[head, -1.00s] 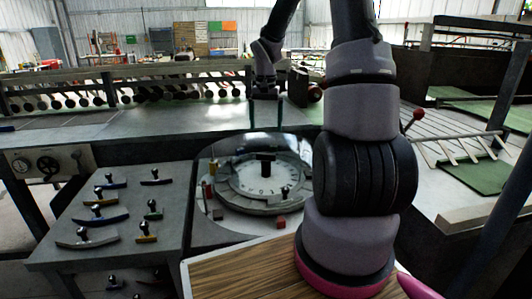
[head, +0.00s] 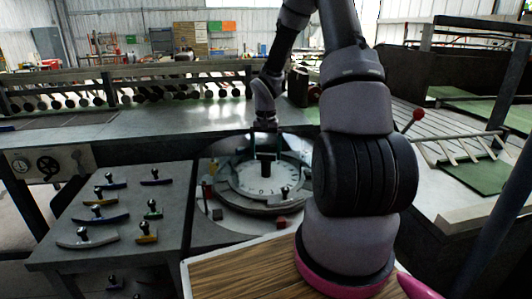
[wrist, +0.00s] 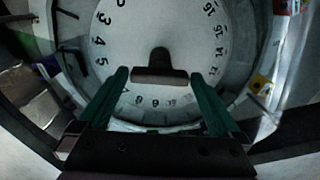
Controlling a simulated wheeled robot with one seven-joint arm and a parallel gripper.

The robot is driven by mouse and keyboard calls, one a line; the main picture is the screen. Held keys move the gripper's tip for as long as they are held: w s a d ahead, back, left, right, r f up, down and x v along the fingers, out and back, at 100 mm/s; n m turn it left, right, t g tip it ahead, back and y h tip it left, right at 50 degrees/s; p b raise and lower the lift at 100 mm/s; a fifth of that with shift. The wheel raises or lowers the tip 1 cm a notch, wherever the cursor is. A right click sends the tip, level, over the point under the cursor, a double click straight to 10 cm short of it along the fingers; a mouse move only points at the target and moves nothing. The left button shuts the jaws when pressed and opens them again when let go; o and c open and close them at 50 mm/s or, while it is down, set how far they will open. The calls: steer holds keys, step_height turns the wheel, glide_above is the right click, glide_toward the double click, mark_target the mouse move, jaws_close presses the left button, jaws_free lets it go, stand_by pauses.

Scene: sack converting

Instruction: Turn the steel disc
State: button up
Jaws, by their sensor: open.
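The steel disc (head: 256,180) lies flat on a round bed on the grey bench. In the wrist view the disc (wrist: 125,45) shows numbers around its rim and a dark upright handle (wrist: 160,72) with a crossbar at its middle. My gripper (head: 266,145) is over the disc in the head view, around or just above the handle. In the wrist view my gripper (wrist: 162,80) is open, with a green finger on each side of the crossbar and gaps between. Whether the fingertips are level with the crossbar I cannot tell.
Several curved pieces with black knobs lie on the grey side table (head: 60,255) at left. A wooden board (head: 250,270) is in front.

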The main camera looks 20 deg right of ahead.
jaws_close()
